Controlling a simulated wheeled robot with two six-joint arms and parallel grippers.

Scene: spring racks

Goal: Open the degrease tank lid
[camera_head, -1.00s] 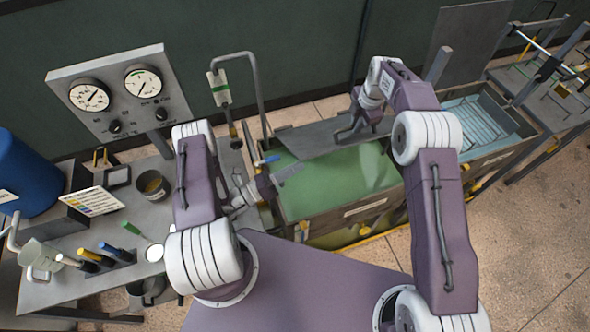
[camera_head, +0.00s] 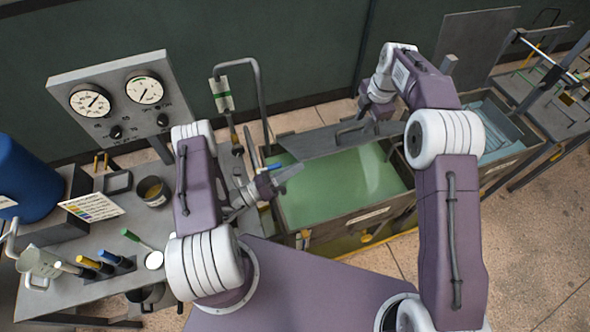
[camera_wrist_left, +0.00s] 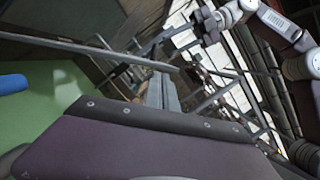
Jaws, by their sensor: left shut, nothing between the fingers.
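The degrease tank (camera_head: 365,216) is a dark trough of green liquid in the middle of the head view. Its grey lid (camera_head: 312,145) lies at the back of the tank, with most of the green liquid uncovered in front of it. The lid's dark handle (camera_head: 353,130) stands clear. My right gripper (camera_head: 374,108) is just right of and above the handle, apart from it; its fingers are too small to read.
A bench with gauges (camera_head: 118,103), a blue drum (camera_head: 25,175) and several coloured-handled tools (camera_head: 100,262) is on the left. A hooked pipe (camera_head: 262,90) rises behind the tank's left end. A second tank with pale blue contents (camera_head: 497,140) stands right.

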